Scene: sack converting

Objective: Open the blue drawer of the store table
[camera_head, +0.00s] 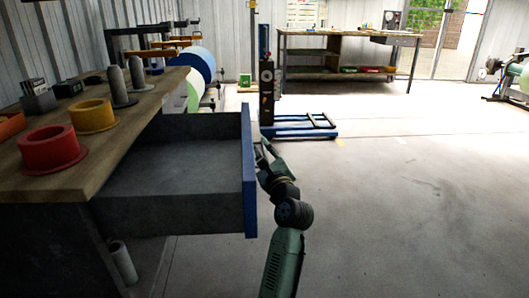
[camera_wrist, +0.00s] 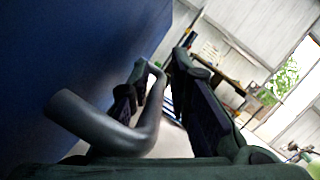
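The store table's drawer (camera_head: 165,180) is pulled well out to the right, and its grey inside is empty. Its blue front (camera_head: 249,185) fills the left of the wrist view (camera_wrist: 70,50). A dark bent handle (camera_wrist: 152,110) stands out from that front. My gripper (camera_head: 264,148) is at the outer side of the blue front, partly hidden by it. In the wrist view my gripper (camera_wrist: 163,75) has its fingers apart, one on the inner side of the handle bar and one on the outer side. A gap shows between the bar and the outer finger.
The wooden table top (camera_head: 130,150) holds a red ring (camera_head: 50,148), a yellow ring (camera_head: 92,116) and grey spools. A blue-based stacker (camera_head: 300,128) stands beyond the drawer. The floor to the right is clear.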

